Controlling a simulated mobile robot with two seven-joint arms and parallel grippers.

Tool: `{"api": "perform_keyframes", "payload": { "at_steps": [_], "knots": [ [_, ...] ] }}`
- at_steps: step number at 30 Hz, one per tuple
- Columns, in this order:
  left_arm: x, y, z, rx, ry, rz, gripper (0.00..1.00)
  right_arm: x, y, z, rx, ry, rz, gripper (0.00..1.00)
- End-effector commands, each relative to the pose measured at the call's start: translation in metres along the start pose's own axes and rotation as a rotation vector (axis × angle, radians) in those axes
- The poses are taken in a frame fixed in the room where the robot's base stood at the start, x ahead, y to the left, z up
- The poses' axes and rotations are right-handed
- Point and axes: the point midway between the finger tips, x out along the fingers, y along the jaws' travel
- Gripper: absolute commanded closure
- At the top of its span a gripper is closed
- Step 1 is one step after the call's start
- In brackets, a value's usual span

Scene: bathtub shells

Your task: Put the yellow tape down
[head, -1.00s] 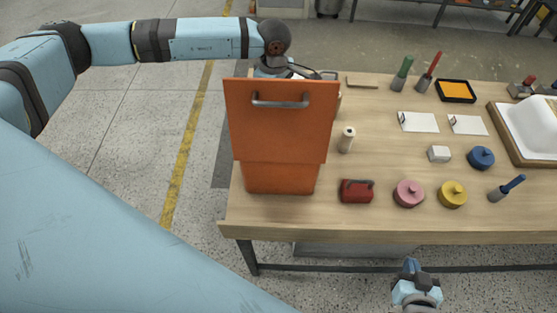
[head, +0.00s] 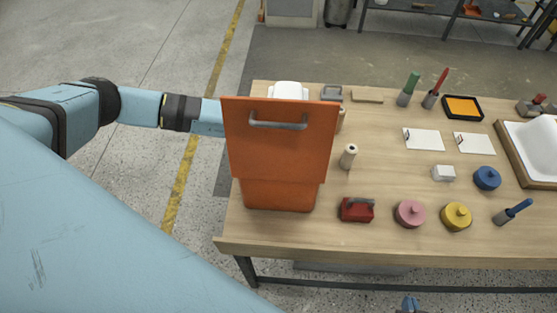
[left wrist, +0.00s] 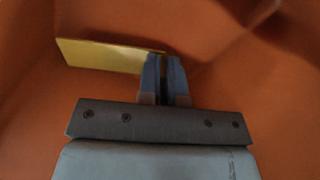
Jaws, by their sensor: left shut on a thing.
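The yellow tape (left wrist: 108,55) shows in the left wrist view as a flat yellow strip, its right end at the fingers. My left gripper (left wrist: 164,66) is shut on it, with orange walls all around. In the head view the left arm reaches in behind the raised orange panel of an orange box (head: 280,193), which hides the left gripper and the tape. Only a small blue tip of my right gripper (head: 410,303) shows at the bottom edge, in front of the table; its fingers cannot be made out.
The wooden table (head: 380,240) carries a red box-like thing (head: 357,209), pink (head: 410,213), yellow (head: 456,216) and blue (head: 487,178) round lidded things, and a beige cylinder (head: 348,156). White cards and a black-rimmed orange tray (head: 463,107) lie further back. The front strip is clear.

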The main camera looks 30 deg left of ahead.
Motion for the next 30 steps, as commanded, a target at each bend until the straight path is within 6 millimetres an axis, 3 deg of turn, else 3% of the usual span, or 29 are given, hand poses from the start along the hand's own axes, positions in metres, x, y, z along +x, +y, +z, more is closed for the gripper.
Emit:
{"api": "perform_keyframes", "payload": {
  "at_steps": [11,23,27,30],
  "knots": [
    [0.044,0.0,0.0,0.001,0.001,-0.001,1.0,-0.005,0.001,-0.007,0.0,0.001,0.004,1.0],
    [0.052,0.0,0.0,0.001,0.0,0.0,1.0,-0.003,0.001,-0.003,0.0,0.0,0.004,1.0],
    [0.051,0.001,0.0,0.001,0.0,0.0,0.69,-0.003,0.001,-0.004,0.0,0.0,0.003,1.0],
    [0.051,0.001,0.0,0.001,0.0,0.0,0.69,-0.003,0.001,-0.004,0.0,0.0,0.003,1.0]
  ]
}}
